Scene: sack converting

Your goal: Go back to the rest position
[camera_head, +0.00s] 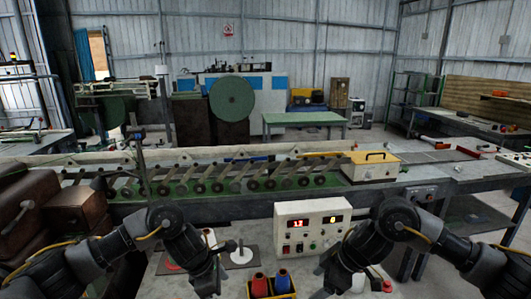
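My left arm comes in from the left and bends down, with the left gripper (207,289) low over the bench at the bottom edge of the head view. My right arm comes in from the right and bends down, with the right gripper (322,293) at the bottom edge, right of the tray. Both grippers are dark and partly cut off, so their fingers cannot be made out. I see no object held in either.
A white control box (312,222) with red and amber displays stands between the arms. A yellow-edged tray (271,295) holds a red cone (259,284) and a blue cone (282,279).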

